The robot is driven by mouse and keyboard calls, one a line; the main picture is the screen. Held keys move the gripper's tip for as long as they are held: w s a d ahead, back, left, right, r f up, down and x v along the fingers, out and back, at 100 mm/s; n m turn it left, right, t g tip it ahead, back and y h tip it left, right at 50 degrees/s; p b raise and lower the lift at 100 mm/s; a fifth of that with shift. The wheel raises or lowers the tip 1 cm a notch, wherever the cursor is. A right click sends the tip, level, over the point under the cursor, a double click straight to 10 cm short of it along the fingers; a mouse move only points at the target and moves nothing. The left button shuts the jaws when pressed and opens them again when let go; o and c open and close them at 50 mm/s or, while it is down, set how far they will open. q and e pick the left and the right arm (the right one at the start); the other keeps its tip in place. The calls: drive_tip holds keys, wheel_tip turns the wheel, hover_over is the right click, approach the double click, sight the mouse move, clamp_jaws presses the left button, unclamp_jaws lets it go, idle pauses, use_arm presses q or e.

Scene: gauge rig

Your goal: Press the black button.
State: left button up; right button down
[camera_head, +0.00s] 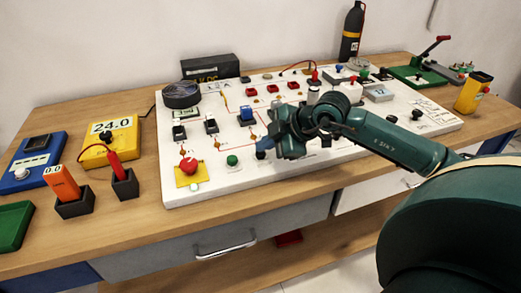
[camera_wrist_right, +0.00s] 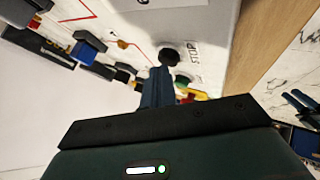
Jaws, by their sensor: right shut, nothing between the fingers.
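The black button (camera_wrist_right: 168,56) shows in the right wrist view as a round dark cap on the white panel, beside printed "STOP" lettering. My right gripper (camera_wrist_right: 160,70) is shut and empty, with its blue-grey fingertips right at the button's near edge; I cannot tell whether they touch. In the head view the right gripper (camera_head: 264,146) hangs low over the front of the white panel (camera_head: 240,181), and the black button is hidden there behind the fingers. My left gripper is in neither view.
A green button (camera_head: 232,160) sits just left of the fingers, and a red button (camera_head: 188,166) on a yellow plate is farther left. A blue block (camera_head: 246,116) and black switches stand behind. The wooden bench top (camera_head: 235,205) is clear in front of the panel.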

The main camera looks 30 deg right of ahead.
sight(265, 155)
drive_tip(key=shift+r+p, duration=0.45)
drive_tip(key=shift+r, duration=0.35)
wheel_tip(265, 155, up, 5)
drive_tip(key=p, duration=0.4)
drive_tip(key=shift+r, duration=0.1)
idle(0.4)
